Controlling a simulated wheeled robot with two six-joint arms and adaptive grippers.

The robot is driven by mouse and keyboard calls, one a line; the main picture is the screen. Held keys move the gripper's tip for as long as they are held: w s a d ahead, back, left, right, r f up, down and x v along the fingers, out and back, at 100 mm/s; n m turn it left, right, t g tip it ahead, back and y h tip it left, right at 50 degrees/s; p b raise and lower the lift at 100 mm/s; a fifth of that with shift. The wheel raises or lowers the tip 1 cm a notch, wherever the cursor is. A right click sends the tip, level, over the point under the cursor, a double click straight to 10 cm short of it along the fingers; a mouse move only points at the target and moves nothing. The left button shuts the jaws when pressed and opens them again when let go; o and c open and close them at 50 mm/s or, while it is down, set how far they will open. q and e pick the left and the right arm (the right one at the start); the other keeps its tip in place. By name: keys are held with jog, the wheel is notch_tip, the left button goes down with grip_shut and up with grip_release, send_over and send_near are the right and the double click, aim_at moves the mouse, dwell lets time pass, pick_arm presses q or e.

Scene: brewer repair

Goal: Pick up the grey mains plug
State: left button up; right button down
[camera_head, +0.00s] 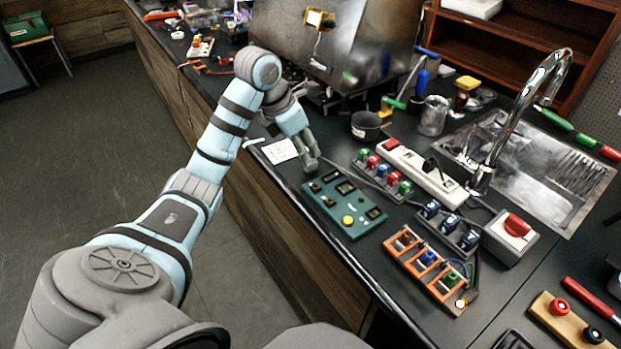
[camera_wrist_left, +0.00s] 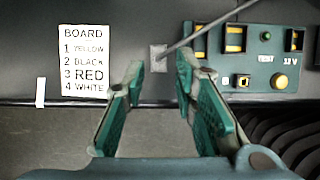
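The grey mains plug (camera_wrist_left: 158,58) shows in the left wrist view as a small grey block on the dark counter near its front edge. A thin grey cable runs from it to the upper right. My left gripper (camera_wrist_left: 160,74) is open, its two green-padded fingers apart with the plug just beyond their tips and between them in the picture. In the head view, my left gripper (camera_head: 312,170) points down close over the counter, beside the green board. I cannot make out the plug there; the gripper seems to cover it. My right gripper is not in view.
A white card (camera_wrist_left: 85,60) lies left of the plug. A green test board (camera_wrist_left: 262,58) lies to the right. In the head view, a white power strip (camera_head: 425,172), orange terminal rack (camera_head: 428,268) and black cup (camera_head: 366,126) stand further right. A steel machine (camera_head: 330,45) stands behind.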

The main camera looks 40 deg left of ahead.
aim_at(310, 168)
pick_arm(q)
jog(key=x, duration=0.5)
jog(key=shift+s+a, duration=0.15)
jog(key=shift+s, duration=0.1)
jog(key=shift+f, duration=0.3)
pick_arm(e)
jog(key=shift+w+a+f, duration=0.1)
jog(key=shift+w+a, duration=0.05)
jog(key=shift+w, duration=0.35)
pick_arm(q)
grip_shut()
